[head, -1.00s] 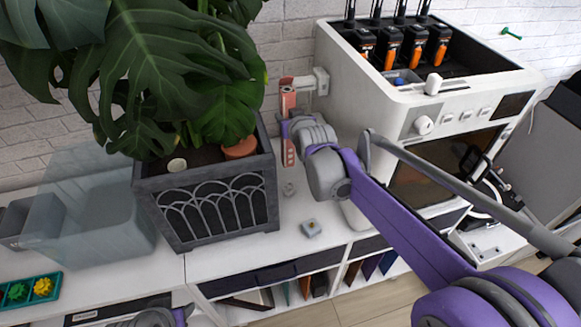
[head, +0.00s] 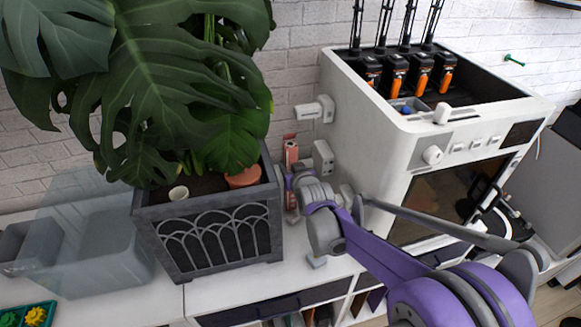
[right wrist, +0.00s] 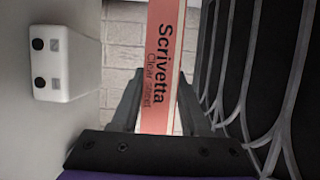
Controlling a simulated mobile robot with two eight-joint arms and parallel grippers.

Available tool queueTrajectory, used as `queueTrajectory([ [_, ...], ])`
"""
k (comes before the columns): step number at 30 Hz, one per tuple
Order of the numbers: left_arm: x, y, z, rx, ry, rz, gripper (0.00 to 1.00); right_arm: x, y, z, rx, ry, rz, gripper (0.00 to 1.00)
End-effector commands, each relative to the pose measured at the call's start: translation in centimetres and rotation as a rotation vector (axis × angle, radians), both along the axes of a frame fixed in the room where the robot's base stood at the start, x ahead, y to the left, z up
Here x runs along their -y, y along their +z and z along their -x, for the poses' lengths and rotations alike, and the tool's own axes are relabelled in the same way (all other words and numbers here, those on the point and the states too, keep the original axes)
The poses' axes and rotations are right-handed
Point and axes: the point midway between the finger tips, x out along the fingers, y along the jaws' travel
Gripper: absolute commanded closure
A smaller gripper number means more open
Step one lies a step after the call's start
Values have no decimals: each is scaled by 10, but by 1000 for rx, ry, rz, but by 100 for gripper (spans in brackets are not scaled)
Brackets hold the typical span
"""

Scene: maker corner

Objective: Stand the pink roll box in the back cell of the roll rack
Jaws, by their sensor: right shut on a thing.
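The pink roll box (head: 291,152) is a slim upright box in the gap between the plant pot and the white machine. My right gripper (head: 289,178) is shut on it from the front. In the right wrist view the box (right wrist: 158,70) stands between the two fingers (right wrist: 160,105), with the lettering "Scrivetta Clear sheet" running along it. My left gripper is out of view.
The dark planter (head: 215,232) with large leaves stands close left of the box. The white machine (head: 362,135) stands right, with a white peg fitting (head: 314,110) and a lower white block (head: 323,158) beside the box.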

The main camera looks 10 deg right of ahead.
Motion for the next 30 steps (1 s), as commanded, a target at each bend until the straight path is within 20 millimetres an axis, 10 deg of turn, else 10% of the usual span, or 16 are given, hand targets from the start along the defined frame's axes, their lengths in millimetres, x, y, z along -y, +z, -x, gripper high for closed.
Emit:
queueTrajectory([
  [8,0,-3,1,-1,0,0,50,0,-3,0,0,0,0,100],
  [9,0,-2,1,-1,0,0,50,0,-3,0,0,0,0,50],
  [13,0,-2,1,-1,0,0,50,0,-2,0,0,0,0,27],
  [30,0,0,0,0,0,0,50,1,11,25,0,0,0,25],
])
